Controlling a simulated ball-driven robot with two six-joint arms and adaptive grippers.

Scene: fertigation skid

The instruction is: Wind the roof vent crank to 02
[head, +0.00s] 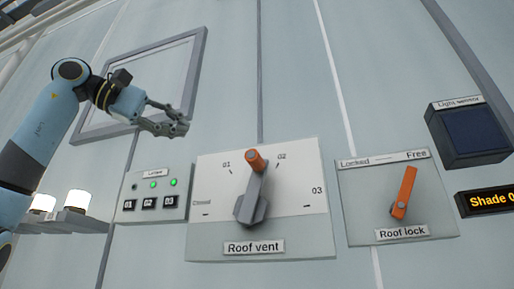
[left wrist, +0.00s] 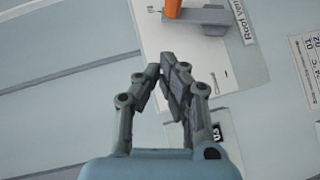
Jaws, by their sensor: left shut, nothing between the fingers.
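The roof vent panel (head: 215,225) is in the middle of the head view, with marks Closed, 01, 02 and 03. Its grey crank (head: 253,197) has an orange knob (head: 256,160) and points upward, between the 01 and 02 marks and a little short of 02. My left gripper (head: 184,121) is shut and empty, up and left of the panel, apart from the crank. In the left wrist view, the closed fingers (left wrist: 164,70) are below the panel (left wrist: 190,45) and the orange knob (left wrist: 173,8) at the top edge. My right gripper is not in view.
A small box with lamps and buttons (head: 152,204) is left of the vent panel. The roof lock (head: 365,218), its orange lever (head: 404,192) leaning toward Free, is right of it. A light sensor box (head: 474,136) and an amber display (head: 490,200) are further right.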

